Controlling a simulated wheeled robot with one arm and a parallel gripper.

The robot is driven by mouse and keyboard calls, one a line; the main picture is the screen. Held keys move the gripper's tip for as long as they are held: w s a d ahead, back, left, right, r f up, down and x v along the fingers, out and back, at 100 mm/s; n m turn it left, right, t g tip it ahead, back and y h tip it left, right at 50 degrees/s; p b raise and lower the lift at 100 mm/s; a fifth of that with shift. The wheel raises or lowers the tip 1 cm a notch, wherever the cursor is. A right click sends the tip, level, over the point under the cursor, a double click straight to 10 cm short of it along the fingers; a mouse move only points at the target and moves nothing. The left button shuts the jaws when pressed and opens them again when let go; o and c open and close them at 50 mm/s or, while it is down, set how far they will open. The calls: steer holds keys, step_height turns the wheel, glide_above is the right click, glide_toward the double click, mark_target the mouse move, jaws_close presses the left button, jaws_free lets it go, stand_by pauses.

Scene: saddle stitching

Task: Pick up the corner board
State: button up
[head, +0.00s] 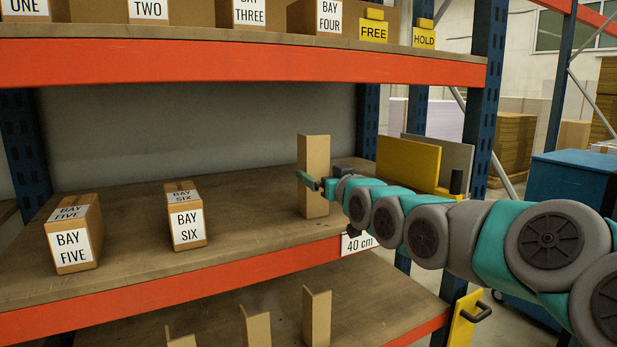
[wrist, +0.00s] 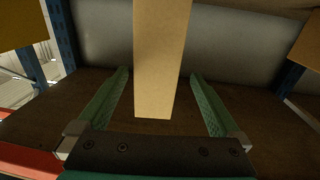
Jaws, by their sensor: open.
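The corner board (head: 316,170) is a tall tan cardboard angle standing upright on the middle shelf, towards its right end. In the wrist view the corner board (wrist: 158,60) stands between my two green fingers, with a gap on each side. My gripper (head: 310,183) reaches in from the right at about the board's mid height. In the wrist view my gripper (wrist: 160,75) is open and not closed on the board. The board's top is out of the wrist view.
Boxes marked BAY FIVE (head: 75,235) and BAY SIX (head: 186,218) stand to the left on the same shelf. The upper shelf beam (head: 240,62) runs above. Similar cardboard angles (head: 317,315) stand on the shelf below. A blue upright (head: 485,100) is at right.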

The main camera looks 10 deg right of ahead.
mark_target(317, 170)
steer(key=shift+x, duration=1.1)
steer(key=shift+w+a+r, duration=0.1)
steer(key=shift+w, duration=0.55)
steer(key=shift+p+x, duration=0.6)
steer(key=shift+x, duration=1.45)
steer(key=shift+c, duration=0.2)
steer(key=c, duration=1.3)
